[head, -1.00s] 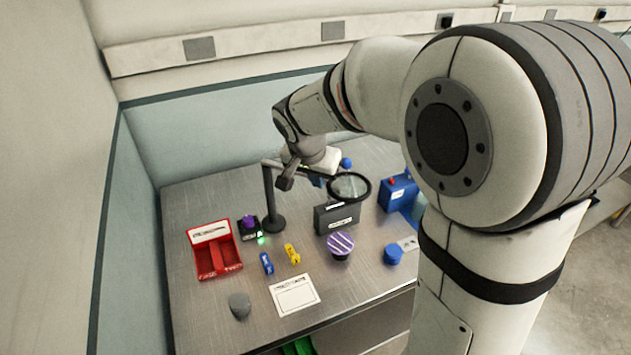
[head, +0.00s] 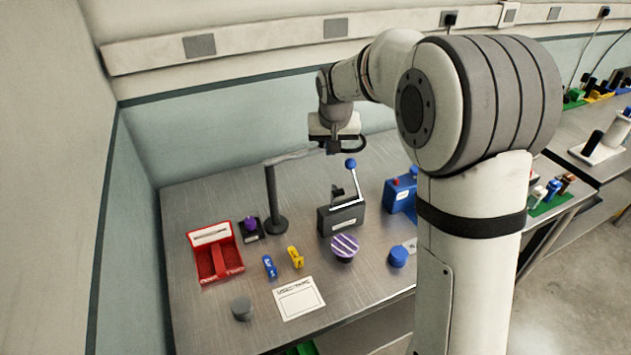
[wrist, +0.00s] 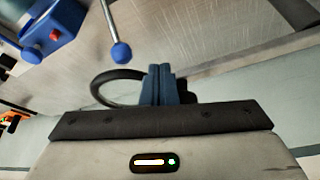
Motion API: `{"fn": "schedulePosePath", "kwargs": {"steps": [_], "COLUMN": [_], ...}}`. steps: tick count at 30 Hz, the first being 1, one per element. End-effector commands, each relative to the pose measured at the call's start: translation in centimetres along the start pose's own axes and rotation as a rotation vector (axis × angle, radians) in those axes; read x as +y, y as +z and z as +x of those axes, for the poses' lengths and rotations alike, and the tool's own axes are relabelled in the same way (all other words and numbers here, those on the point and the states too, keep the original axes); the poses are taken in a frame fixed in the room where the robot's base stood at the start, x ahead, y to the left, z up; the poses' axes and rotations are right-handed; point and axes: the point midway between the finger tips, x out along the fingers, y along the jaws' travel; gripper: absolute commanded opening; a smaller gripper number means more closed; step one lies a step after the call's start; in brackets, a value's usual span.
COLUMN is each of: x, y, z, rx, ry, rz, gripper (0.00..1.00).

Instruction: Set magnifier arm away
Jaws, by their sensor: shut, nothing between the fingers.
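The magnifier has a dark upright post (head: 271,195) on a round base and a light horizontal arm (head: 293,157). The arm points right, toward the rear of the bench. Its black lens ring (head: 361,146) is partly hidden behind my gripper (head: 333,150). In the wrist view the ring (wrist: 97,82) lies at the left of my blue fingers (wrist: 162,72) and runs behind them. My fingers are shut together with nothing between them. I cannot tell whether they touch the ring.
A black box with a blue-knobbed lever (head: 342,215) stands below the lens, and a blue box (head: 400,194) to its right. A red tray (head: 217,259), small blue and yellow parts, a purple-striped knob (head: 344,247) and a white card (head: 299,297) occupy the front.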

Motion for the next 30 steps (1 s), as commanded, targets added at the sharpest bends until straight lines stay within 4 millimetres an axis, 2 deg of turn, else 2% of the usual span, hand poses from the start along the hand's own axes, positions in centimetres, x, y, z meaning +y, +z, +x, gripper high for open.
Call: {"fn": "schedulePosePath", "kwargs": {"steps": [15, 22, 27, 30], "x": [-3.4, -5.5, -7.0, -7.9], "y": [-6.3, -8.2, -9.2, -9.6], "z": [2.5, 3.2, 3.6, 3.7], "rx": [0.000, 0.000, 0.000, 0.001], "ry": [-0.185, -0.260, -0.352, -0.374], "rz": [-0.456, -0.647, -0.875, -0.931], "gripper": [0.00, 0.00, 0.00, 0.00]}}
